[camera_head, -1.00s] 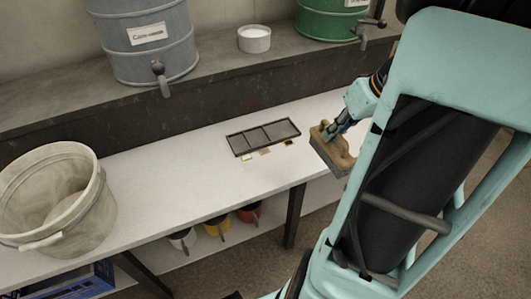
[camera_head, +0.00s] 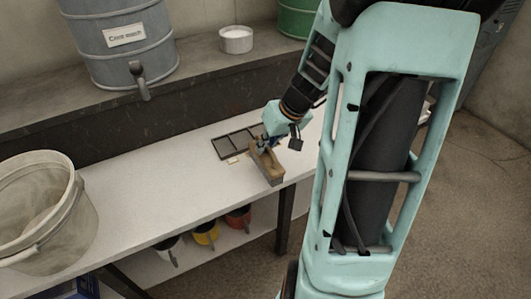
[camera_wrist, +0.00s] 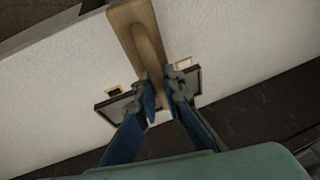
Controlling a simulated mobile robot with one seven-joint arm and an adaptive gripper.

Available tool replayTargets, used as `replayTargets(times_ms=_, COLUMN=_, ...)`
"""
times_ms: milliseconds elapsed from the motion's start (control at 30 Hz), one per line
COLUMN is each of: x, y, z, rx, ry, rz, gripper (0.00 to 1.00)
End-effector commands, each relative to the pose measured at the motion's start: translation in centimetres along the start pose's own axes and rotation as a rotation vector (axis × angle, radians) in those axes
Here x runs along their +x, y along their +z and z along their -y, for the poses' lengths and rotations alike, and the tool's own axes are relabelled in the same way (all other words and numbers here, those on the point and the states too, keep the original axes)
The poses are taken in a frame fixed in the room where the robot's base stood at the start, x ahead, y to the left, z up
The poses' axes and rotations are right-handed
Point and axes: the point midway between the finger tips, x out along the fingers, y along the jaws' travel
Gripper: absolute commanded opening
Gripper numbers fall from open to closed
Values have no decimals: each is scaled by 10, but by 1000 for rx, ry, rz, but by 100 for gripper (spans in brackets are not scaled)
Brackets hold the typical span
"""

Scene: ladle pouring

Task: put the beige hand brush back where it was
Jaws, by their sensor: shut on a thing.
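The beige hand brush (camera_head: 266,163) is held by my gripper (camera_head: 264,143) over the white table (camera_head: 150,190), close to its front edge. In the wrist view my gripper (camera_wrist: 164,98) is shut on the handle of the brush (camera_wrist: 137,30), whose body reaches toward the top of the picture. I cannot tell how high it is above the table. A dark sectioned tray (camera_head: 236,143) lies on the table behind the brush, with its right part hidden by my gripper. The tray (camera_wrist: 113,108) shows below the fingers in the wrist view, with small labels beside it.
A large beige bucket (camera_head: 40,215) stands at the table's left. A grey drum with a tap (camera_head: 120,45), a white tub (camera_head: 236,40) and a green drum (camera_head: 297,18) stand on the back ledge. Several coloured cups (camera_head: 205,234) sit on the lower shelf. The middle tabletop is clear.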

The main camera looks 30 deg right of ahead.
Motion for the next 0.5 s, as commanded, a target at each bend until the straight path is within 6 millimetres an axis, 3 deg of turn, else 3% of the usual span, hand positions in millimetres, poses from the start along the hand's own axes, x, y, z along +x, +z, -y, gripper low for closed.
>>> replayTargets(times_ms=100, x=20, y=10, z=-5, rx=3, ry=-1, rz=3, gripper=0)
replayTargets(times_ms=500, x=24, y=11, z=-6, rx=2, ry=1, rz=0, gripper=0)
